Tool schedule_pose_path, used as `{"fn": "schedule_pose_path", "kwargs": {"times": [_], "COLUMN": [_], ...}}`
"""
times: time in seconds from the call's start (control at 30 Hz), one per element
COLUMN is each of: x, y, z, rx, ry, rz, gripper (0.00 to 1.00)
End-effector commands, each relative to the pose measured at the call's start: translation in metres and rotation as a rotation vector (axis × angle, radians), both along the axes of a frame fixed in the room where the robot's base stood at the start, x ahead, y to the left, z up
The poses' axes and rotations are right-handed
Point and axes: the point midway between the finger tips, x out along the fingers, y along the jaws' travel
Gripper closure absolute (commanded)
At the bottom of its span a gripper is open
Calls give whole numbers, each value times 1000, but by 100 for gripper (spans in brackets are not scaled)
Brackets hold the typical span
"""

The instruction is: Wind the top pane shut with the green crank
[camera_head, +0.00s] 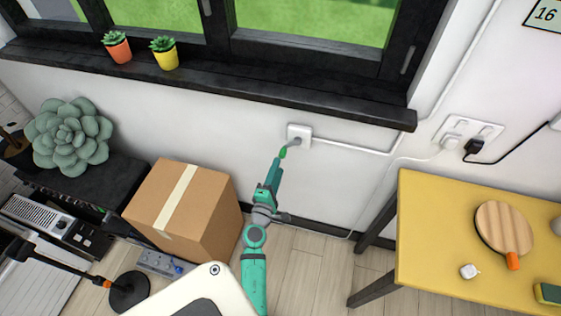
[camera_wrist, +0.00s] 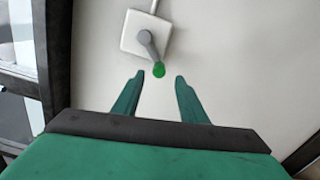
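The crank is a grey arm with a green knob (camera_wrist: 159,70), mounted on a white square wall box (camera_head: 299,132) under the window sill. In the wrist view the crank arm (camera_wrist: 148,44) points down and slightly right from the box. My gripper (camera_wrist: 159,84) is open, its two teal fingers apart on either side of the knob's line, with the knob just beyond the fingertips. In the head view the green knob (camera_head: 283,152) shows just past the end of my gripper. The top pane is not clearly in view; only lower parts of the dark-framed window (camera_head: 225,40) show.
A dark sill (camera_head: 200,83) with two potted succulents runs above the crank. A cardboard box (camera_head: 185,212) stands left of my arm. A yellow table (camera_head: 430,225) with a round wooden paddle (camera_head: 503,228) is at right. Wall pipes run right from the crank box.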

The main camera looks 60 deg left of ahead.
Motion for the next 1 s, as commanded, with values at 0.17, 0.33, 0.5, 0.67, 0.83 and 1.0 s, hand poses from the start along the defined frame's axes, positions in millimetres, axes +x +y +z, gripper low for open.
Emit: {"fn": "schedule_pose_path", "kwargs": {"times": [0.17, 0.33, 0.5, 0.67, 0.83, 1.0], "x": [-20, -30, -34, -34, -34, -34], "y": [-17, -26, -28, -28, -28, -28], "z": [-1, -1, 0, 0, 0, 0], "rx": [-2, -1, -1, -1, -1, -1], "ry": [1, 0, -1, -1, -1, -1], "rz": [-1, -1, -1, -1, -1, -1], "gripper": [61, 61, 61, 61, 61, 61]}}
